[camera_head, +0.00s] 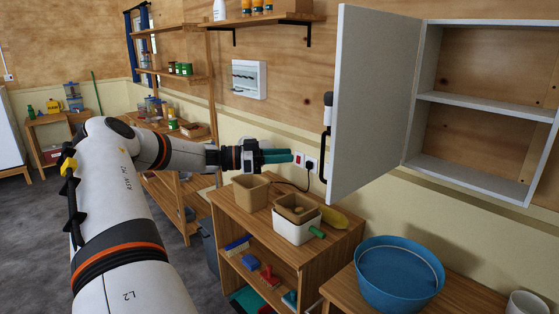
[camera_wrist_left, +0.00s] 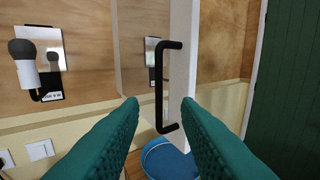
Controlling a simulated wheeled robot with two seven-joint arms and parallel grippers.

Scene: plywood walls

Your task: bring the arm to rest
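My left gripper (camera_head: 277,157) reaches in from the left over the wooden shelf unit, short of the open white cabinet door (camera_head: 372,105). In the left wrist view, its two green fingers (camera_wrist_left: 160,105) are spread apart with nothing between them. The black door handle (camera_wrist_left: 167,85) shows ahead, between the fingertips in the picture and apart from them. The handle also shows in the head view (camera_head: 326,143), at the door's left edge. My right gripper is not in view.
The wall cabinet (camera_head: 480,105) is open, its shelves bare. Below stand a brown pot (camera_head: 251,190), a white container (camera_head: 297,230) and a blue basin (camera_head: 398,275). Wall sockets (camera_head: 305,161) sit behind the gripper. Open shelving (camera_head: 213,100) stands behind my arm. Grey floor is clear at left.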

